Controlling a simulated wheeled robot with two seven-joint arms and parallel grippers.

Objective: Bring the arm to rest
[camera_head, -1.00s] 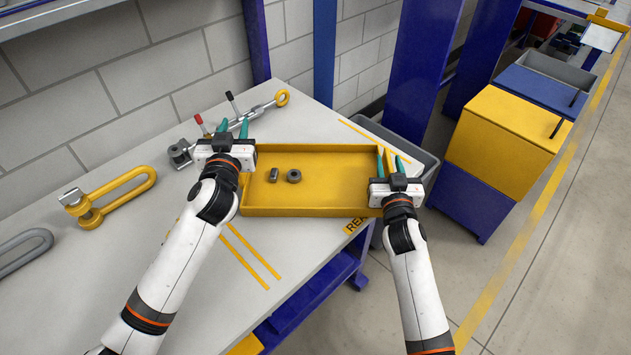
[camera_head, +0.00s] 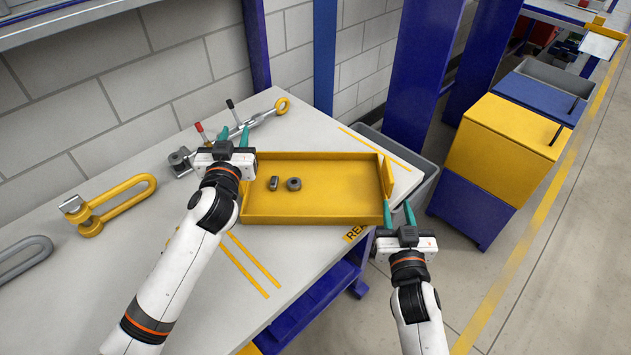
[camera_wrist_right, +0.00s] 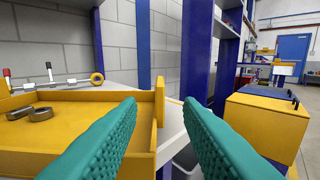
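My right gripper (camera_head: 398,213) is open and empty, off the right front corner of the yellow tray (camera_head: 310,214). Its two teal fingers stand apart in the right wrist view (camera_wrist_right: 160,130), with the tray's end wall (camera_wrist_right: 159,100) beyond them and nothing between them. My left gripper (camera_head: 233,137) is at the tray's left end, over the bench near the tray's back left corner. Its teal fingertips stand apart, with no object seen between them. The tray lies on the bench and holds a small grey cylinder (camera_head: 273,183) and a grey ring (camera_head: 294,184).
On the grey bench (camera_head: 130,260) lie a yellow shackle (camera_head: 120,196), a grey one (camera_head: 25,258) and a turnbuckle (camera_head: 262,117) with a yellow eye. A grey bin (camera_head: 425,185) stands off the bench's right end. A yellow and blue cabinet (camera_head: 500,150) stands further right.

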